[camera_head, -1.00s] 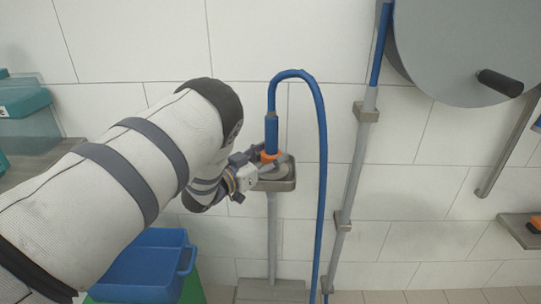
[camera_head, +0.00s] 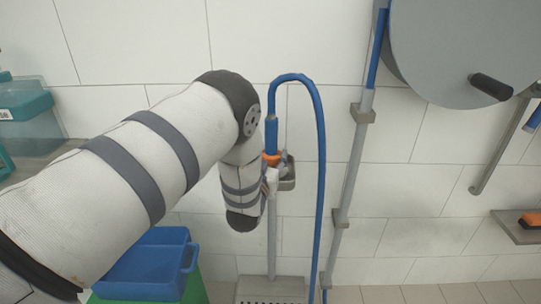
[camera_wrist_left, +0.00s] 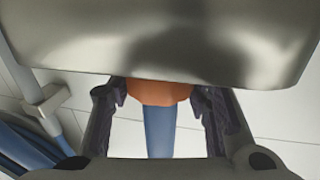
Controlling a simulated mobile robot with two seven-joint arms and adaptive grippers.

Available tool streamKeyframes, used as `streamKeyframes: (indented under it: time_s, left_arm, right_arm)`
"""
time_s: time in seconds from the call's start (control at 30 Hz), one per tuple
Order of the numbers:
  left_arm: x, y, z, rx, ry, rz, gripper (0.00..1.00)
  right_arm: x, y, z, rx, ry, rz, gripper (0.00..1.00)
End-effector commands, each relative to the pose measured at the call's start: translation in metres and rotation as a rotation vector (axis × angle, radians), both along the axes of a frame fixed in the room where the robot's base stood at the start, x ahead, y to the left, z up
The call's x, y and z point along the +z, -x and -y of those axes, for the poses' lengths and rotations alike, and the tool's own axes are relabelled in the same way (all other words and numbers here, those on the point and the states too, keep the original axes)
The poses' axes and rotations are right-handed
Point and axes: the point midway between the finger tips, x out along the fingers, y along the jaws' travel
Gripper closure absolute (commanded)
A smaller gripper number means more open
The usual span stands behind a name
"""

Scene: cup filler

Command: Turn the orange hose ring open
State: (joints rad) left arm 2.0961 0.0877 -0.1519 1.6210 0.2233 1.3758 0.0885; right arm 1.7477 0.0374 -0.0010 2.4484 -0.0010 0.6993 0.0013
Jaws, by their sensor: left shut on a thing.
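The orange hose ring (camera_head: 271,158) sits at the lower end of the upright blue hose grip (camera_head: 271,135), above a small metal holder (camera_head: 288,182) on a post. My left gripper (camera_head: 270,180) is at the ring from the near side, its fingers mostly hidden behind my forearm and wrist. In the left wrist view the ring (camera_wrist_left: 160,93) lies between the two dark fingers, which are shut on it. The holder's metal underside or rim (camera_wrist_left: 160,45) fills the top of that view. How far the ring is turned cannot be seen. My right gripper is not in view.
The blue hose (camera_head: 321,170) loops down right of the ring. A grey pipe (camera_head: 350,180) and a large grey reel (camera_head: 450,50) are farther right. A blue bin (camera_head: 150,265) stands at lower left. A brush (camera_head: 530,221) lies on a shelf at right.

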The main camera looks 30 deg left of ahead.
Motion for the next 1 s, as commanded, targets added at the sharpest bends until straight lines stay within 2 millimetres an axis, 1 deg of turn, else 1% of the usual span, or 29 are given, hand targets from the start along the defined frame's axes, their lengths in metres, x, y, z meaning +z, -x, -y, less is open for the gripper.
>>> streamKeyframes:
  time_s: [0.47, 0.5, 0.57, 0.6, 0.87, 0.97, 1.0]
  left_arm:
    - [-0.001, 0.0, 0.0, 0.02, 0.0, -0.001, 0.84]
    - [-0.001, 0.0, 0.0, 0.02, 0.0, -0.001, 0.54]
    - [-0.001, 0.0, 0.0, 0.02, 0.0, -0.001, 0.4]
    - [-0.001, 0.0, 0.0, 0.02, 0.0, -0.001, 0.35]
    - [0.0, 0.0, 0.0, 0.02, 0.0, 0.0, 0.35]
    - [-0.001, 0.007, 0.003, 0.019, 0.001, -0.002, 0.35]
    - [-0.001, 0.014, 0.006, 0.019, 0.001, -0.003, 0.35]
  right_arm:
    - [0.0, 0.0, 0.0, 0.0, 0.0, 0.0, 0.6]
    - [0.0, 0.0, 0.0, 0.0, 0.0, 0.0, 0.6]
    - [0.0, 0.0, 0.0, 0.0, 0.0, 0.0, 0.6]
    - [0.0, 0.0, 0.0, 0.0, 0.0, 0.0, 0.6]
    - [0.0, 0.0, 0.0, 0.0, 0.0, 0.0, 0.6]
    - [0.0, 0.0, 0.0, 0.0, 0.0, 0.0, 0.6]
    - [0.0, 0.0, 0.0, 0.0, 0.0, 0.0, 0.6]
